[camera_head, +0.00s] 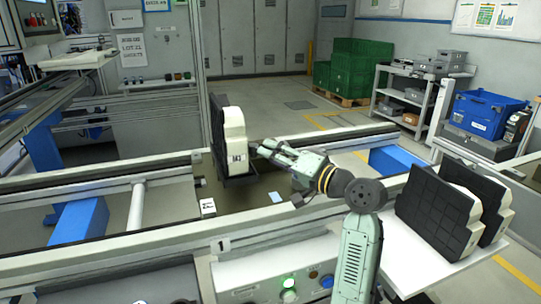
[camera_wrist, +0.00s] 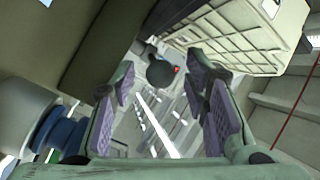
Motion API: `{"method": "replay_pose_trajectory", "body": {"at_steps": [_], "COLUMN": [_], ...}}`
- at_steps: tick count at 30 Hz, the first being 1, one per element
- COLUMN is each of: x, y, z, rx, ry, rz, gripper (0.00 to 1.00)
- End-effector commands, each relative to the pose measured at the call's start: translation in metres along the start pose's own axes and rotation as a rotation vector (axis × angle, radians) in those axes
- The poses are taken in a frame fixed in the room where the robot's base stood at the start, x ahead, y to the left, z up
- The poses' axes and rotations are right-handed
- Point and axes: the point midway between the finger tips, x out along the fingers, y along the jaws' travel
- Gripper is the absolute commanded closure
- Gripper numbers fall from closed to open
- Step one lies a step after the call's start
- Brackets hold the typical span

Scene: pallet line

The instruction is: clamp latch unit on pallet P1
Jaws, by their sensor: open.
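A cream latch unit with a black back part (camera_head: 233,140) stands upright on the brownish pallet (camera_head: 240,196), behind a small white marker block (camera_head: 208,207). My gripper (camera_head: 263,150) is just right of the unit, at about its mid height. In the wrist view my gripper (camera_wrist: 162,92) is open, its purple-padded fingers apart. A dark round knob (camera_wrist: 160,74) shows beyond and between the fingertips; I cannot tell whether they touch it. A cream ribbed casing (camera_wrist: 235,40) fills the upper right of that view. The clamp itself is not clear in the head view.
Two more black-and-cream units (camera_head: 436,212) stand on a white table (camera_head: 470,272) at the right. Conveyor rails (camera_head: 100,185) run beside the pallet. A control box (camera_head: 275,278) with a lit green button is in front. A blue bin (camera_head: 487,115) and green crates (camera_head: 350,70) are farther back.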

Motion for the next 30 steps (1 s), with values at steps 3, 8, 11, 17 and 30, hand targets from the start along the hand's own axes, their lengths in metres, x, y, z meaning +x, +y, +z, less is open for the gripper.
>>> {"method": "replay_pose_trajectory", "body": {"at_steps": [3,8,11,17,30], "x": [-0.025,-0.060,-0.079,-0.101,-0.104], "y": [0.000,0.000,0.000,0.000,-0.001], "z": [-0.001,-0.001,0.000,0.000,0.001], "rx": [-0.001,0.000,0.000,0.000,-0.022], "ry": [0.005,0.004,0.003,0.000,-0.001], "rz": [0.001,0.000,0.000,0.000,0.004], "gripper": [0.58,0.58,0.58,0.58,0.58]}}
